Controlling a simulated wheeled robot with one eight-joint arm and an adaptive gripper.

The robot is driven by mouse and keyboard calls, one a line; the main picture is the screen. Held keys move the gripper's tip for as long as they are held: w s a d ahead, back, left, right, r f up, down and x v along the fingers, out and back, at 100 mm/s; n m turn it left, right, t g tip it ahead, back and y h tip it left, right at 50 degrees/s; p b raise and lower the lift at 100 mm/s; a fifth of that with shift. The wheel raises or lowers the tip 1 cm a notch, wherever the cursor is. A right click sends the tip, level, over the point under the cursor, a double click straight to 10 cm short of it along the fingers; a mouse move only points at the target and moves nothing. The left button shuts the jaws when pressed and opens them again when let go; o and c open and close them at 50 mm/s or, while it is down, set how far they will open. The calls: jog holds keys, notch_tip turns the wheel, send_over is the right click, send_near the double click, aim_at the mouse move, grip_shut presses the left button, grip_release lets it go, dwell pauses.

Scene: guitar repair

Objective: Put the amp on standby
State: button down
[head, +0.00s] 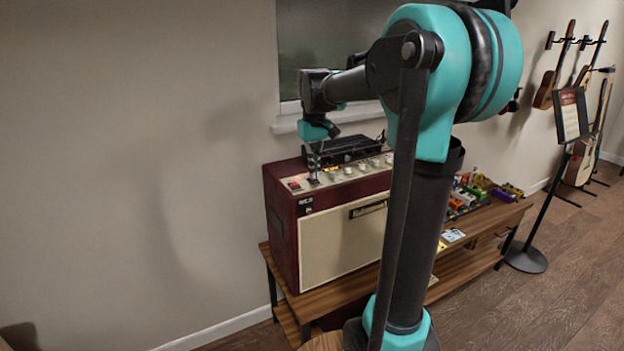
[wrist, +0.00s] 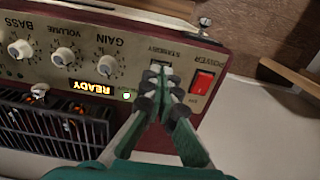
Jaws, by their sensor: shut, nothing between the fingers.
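The amp (head: 283,230) is a maroon box with a cream front, standing on a wooden bench. Its control panel shows upside down in the wrist view, with a lit READY display (wrist: 92,87) and a red power switch (wrist: 202,82). The standby switch (wrist: 161,66) lies under its STANDBY label, partly hidden by my fingertips. My gripper (head: 314,178) is shut and empty, pointing down at the left end of the panel. In the wrist view its fingertips (wrist: 163,76) are right at the standby switch; I cannot tell whether they touch it.
Gain knob (wrist: 110,66) and volume knob (wrist: 63,56) sit beside the display. A dark slotted unit (head: 343,149) rests on the amp's top. Colourful pedals (head: 480,190) lie on the bench (head: 340,290) to the right. A music stand (head: 545,200) stands further right.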

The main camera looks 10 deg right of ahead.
jog(key=shift+f, duration=0.5)
dwell(0.3)
jog(key=shift+r, duration=3.55)
